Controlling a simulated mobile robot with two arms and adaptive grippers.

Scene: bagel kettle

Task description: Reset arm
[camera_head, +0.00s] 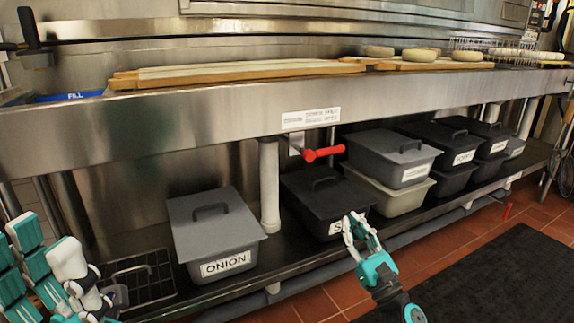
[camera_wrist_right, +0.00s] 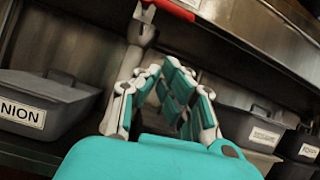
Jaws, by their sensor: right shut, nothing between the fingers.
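My right gripper (camera_head: 354,224) is shut and empty in the head view, in front of the lower shelf and beside a dark lidded bin (camera_head: 324,198). The right wrist view shows its fingers (camera_wrist_right: 158,70) drawn together at the tips with nothing held. My left gripper (camera_head: 52,245) is at the lower left of the head view, partly cut off by the frame edge. I cannot tell whether its fingers are open or shut.
A steel counter (camera_head: 210,112) runs across above the shelf, with wooden boards (camera_head: 240,72) and bagels (camera_head: 421,55) on it. A red valve handle (camera_head: 324,153) sticks out below it. The ONION bin (camera_head: 212,222), a wire rack (camera_head: 140,280) and several bins fill the shelf. Floor (camera_head: 318,303) shows in front.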

